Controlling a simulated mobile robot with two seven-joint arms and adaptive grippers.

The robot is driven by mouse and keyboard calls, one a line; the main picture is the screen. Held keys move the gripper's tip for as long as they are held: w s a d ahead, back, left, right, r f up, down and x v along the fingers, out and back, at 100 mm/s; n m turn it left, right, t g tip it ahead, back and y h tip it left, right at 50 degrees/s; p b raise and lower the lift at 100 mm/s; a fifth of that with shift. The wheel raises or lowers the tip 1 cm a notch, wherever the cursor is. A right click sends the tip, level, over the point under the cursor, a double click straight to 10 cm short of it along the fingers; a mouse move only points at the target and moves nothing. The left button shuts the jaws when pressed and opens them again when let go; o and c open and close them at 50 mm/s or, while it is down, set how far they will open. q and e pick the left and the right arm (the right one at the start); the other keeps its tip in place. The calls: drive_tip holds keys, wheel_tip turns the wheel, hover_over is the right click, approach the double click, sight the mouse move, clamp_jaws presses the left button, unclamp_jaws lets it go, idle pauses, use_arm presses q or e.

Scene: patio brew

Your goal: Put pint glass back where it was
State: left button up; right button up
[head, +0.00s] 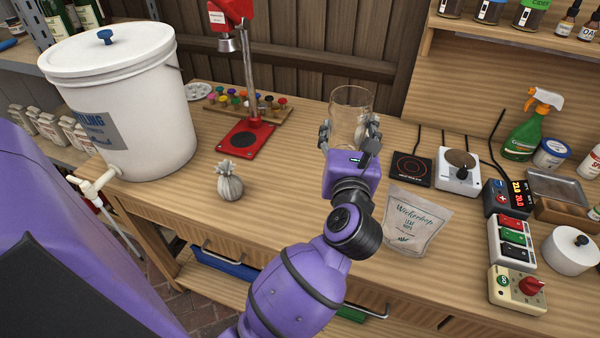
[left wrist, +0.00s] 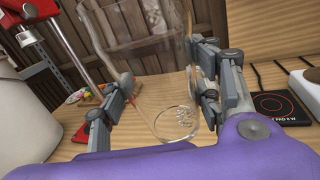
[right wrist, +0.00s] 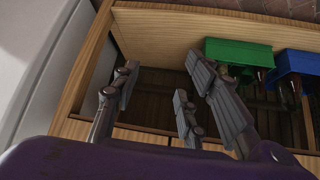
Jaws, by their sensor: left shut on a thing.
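The clear, empty-looking pint glass (head: 350,98) is upright at the back middle of the workbench. My left gripper (head: 349,128) is shut around its sides. In the left wrist view, the glass (left wrist: 165,70) stands between the fingers, slightly tilted in the picture, with its round base and pale markings visible below. I cannot tell whether its base touches the bench top. My right gripper (right wrist: 155,95) is open and empty in the right wrist view, by the lower part of the bench. It is not seen in the head view.
Right of the glass are a black hot plate (head: 411,170), a white scale (head: 459,172) and a hop bag (head: 416,222). Green (right wrist: 238,52) and blue (right wrist: 296,62) bins sit below.

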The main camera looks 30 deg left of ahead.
use_arm(q)
drive_tip(key=shift+w+r+n+g+y, duration=0.15)
drive_tip(key=shift+w+y, duration=0.1)
drive_tip(key=shift+w, duration=0.2)
drive_tip(key=shift+w+r+n+g+y, duration=0.15)
drive_tip(key=shift+w+y, duration=0.1)
drive_tip(key=shift+w, duration=0.2)
drive_tip(key=a+f, duration=0.8)
drive_tip(key=a, duration=0.1)
drive_tip(key=a+f+b, duration=0.1)
drive_tip(key=a+f, duration=0.3)
drive_tip(key=a, duration=0.1)
drive_tip(key=shift+s, duration=0.3)
drive_tip(key=shift+a+f, duration=0.1)
drive_tip(key=shift+f, duration=0.55)
drive_tip(key=o, duration=1.7)
drive_tip(key=shift+c, duration=0.2)
use_arm(e)
drive_tip(key=shift+s+a+f, duration=0.1)
drive_tip(key=shift+s+f, duration=0.05)
drive_tip(key=shift+f, duration=0.7)
